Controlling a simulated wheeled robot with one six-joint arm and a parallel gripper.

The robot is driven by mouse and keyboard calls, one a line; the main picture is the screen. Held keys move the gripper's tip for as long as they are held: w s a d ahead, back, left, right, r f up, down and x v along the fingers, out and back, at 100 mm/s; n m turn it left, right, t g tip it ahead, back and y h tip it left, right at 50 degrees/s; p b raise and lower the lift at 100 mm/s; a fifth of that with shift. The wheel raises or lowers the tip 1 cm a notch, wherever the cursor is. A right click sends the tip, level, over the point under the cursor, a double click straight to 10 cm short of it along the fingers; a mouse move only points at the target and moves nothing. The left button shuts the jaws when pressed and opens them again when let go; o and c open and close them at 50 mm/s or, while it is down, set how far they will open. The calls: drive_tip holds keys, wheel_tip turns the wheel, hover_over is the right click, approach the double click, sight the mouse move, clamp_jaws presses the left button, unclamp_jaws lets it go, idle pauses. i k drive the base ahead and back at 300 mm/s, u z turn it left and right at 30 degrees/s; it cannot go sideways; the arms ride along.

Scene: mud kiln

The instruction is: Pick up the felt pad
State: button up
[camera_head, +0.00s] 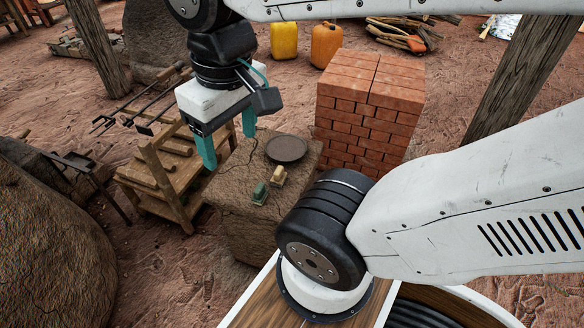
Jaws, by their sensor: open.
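My gripper (229,148), with teal fingers, is open and empty at the upper left. It points down over the left part of a brown mud block (232,191). On the block lie a dark grey round disc (286,149), a small green piece (260,193) and a small beige piece (278,176). I cannot tell for sure which of these is the felt pad. All three show to the right of my fingers, apart from them. The green and beige pieces sit side by side in front of the disc.
A red brick stack (370,108) stands right behind the block. A wooden rack (168,172) stands close on its left. Yellow (284,41) and orange (326,45) cans stand farther back. A wooden post (521,80) rises at the right. My arm hides the block's right front.

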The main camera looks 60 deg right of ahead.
sight(279, 180)
drive_tip(key=z, duration=1.05)
